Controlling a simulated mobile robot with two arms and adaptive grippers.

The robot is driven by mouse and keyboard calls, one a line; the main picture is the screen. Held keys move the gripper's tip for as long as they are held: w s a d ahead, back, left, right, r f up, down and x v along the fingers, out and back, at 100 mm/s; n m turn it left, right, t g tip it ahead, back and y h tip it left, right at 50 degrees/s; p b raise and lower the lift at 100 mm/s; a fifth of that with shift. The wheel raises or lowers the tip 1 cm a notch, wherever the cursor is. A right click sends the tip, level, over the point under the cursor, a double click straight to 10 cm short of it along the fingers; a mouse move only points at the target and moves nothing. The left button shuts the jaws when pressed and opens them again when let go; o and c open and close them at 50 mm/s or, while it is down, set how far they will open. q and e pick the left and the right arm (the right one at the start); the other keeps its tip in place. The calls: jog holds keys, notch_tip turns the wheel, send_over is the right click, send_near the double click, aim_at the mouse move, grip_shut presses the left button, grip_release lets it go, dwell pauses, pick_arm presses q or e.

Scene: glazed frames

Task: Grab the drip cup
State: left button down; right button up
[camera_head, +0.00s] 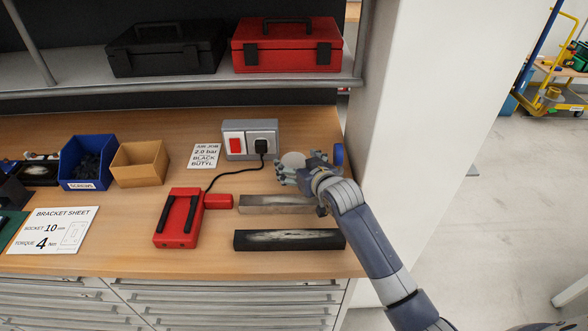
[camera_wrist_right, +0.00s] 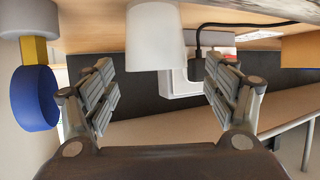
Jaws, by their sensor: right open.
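A white cup (camera_head: 293,160), which I take for the drip cup, is at the back right of the wooden bench, partly hidden by my right gripper (camera_head: 299,173). In the right wrist view, turned upside down, the white cup (camera_wrist_right: 155,37) shows in line with the gap between the fingers of my right gripper (camera_wrist_right: 160,78). The fingers are spread apart, with visible room on both sides of the cup. I cannot tell how deep the cup lies between them. My left gripper is not in view.
A blue round part (camera_head: 338,154) stands close right of the gripper, near a white pillar (camera_head: 400,110). A socket box (camera_head: 249,139) with a black plug is behind left. Two dark-topped bars (camera_head: 289,240) lie in front. A shelf with a red toolbox (camera_head: 287,45) hangs above.

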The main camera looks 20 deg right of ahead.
aim_at(290, 157)
jog(key=x, duration=0.3)
jog(key=shift+d, duration=0.2)
jog(key=shift+w+f, duration=0.15)
jog(key=shift+w, duration=0.2)
jog(key=shift+c, duration=1.1)
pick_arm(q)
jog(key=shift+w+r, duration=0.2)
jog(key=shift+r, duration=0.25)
pick_arm(e)
jog(key=c, duration=0.7)
